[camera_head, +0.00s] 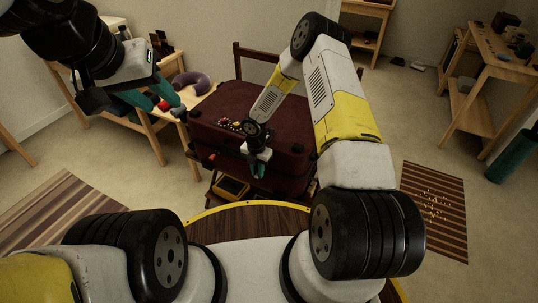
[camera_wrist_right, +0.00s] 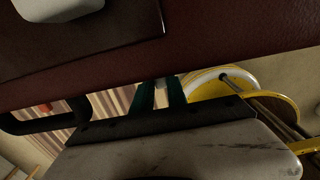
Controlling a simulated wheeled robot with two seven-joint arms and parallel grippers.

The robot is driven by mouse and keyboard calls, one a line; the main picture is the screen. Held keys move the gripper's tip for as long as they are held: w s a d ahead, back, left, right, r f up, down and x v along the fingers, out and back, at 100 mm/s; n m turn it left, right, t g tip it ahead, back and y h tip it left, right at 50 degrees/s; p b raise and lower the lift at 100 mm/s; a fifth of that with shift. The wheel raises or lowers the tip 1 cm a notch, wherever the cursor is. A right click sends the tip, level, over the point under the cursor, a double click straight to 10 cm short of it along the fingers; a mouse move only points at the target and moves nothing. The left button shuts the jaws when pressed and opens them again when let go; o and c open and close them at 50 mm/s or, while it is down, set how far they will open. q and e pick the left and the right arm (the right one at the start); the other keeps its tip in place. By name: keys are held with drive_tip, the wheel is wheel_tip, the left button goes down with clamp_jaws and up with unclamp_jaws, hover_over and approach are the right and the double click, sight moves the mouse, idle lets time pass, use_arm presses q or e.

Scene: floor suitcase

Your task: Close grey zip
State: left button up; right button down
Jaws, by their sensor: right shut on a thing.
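The dark red suitcase (camera_head: 215,105) lies flat on a dark wooden stand, its lid down. It also fills the top of the right wrist view (camera_wrist_right: 235,30). My right gripper (camera_head: 258,173) is at the front side of the suitcase. In the right wrist view its teal fingers (camera_wrist_right: 161,92) are shut on a small grey piece, the grey zip (camera_wrist_right: 160,84), just under the suitcase's edge. Most of the zip is hidden by the fingers and the suitcase.
A wooden bench (camera_head: 150,125) with a purple neck pillow (camera_head: 191,83) stands at the left. A yellow-edged box (camera_head: 232,187) sits under the suitcase. A striped rug (camera_head: 435,205) and a wooden table (camera_head: 500,60) are on the right. Bare carpet lies between.

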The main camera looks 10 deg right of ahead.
drive_tip(key=shift+w+a+r, duration=0.1)
drive_tip(key=shift+w+a, duration=0.5)
drive_tip(key=shift+a, duration=0.1)
drive_tip(key=c, duration=1.3)
unclamp_jaws()
wheel_tip(320, 180, up, 8)
drive_tip(key=shift+f, duration=0.15)
